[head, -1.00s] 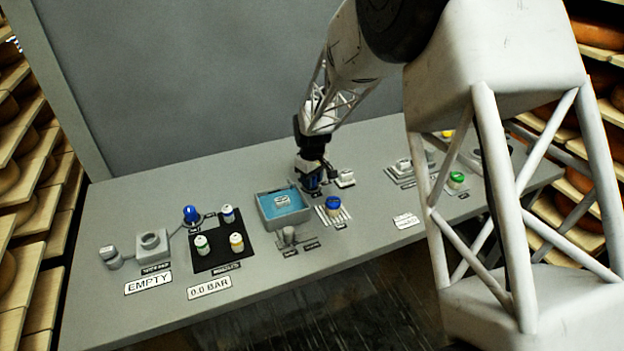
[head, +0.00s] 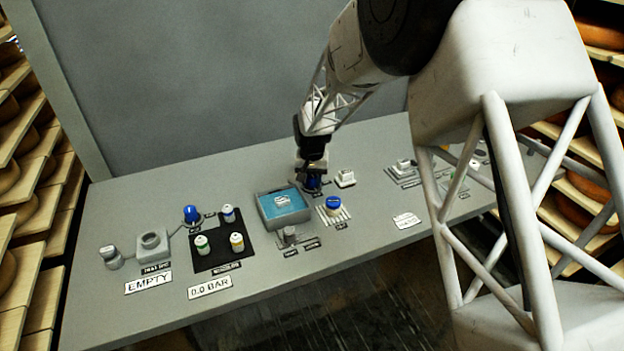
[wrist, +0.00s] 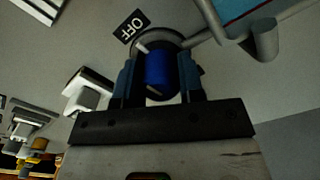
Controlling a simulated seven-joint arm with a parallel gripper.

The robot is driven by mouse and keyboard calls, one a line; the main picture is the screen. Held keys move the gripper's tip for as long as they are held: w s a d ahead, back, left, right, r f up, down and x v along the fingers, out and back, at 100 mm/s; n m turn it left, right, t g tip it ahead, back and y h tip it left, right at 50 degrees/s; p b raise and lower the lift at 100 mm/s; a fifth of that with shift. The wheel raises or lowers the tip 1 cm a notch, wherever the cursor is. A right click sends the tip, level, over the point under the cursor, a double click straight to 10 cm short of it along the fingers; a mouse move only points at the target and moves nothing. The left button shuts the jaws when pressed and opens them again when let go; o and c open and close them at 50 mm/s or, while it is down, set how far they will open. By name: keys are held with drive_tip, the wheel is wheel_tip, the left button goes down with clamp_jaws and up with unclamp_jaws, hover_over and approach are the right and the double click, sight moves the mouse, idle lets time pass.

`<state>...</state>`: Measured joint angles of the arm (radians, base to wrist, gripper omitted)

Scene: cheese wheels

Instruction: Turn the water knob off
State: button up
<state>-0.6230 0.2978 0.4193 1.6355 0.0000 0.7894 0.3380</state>
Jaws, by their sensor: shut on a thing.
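The blue water knob (wrist: 160,72) sits between the two fingers of my gripper (wrist: 158,82) in the wrist view. The gripper is shut on it. A black label reading "OFF" (wrist: 131,26) lies beside the knob's round grey base. In the head view my gripper (head: 313,178) points down onto the knob (head: 312,185), just behind and to the right of the water-filled basin (head: 262,213). The fingers and wrist mostly hide the knob there.
A black mat (head: 205,262) with several capped jars and another blue knob (head: 191,213) are at the left.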

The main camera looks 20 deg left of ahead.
drive_tip(key=shift+m, duration=0.5)
drive_tip(key=o, duration=0.9)
drive_tip(key=shift+r, duration=0.15)
drive_tip(key=shift+r, duration=3.8)
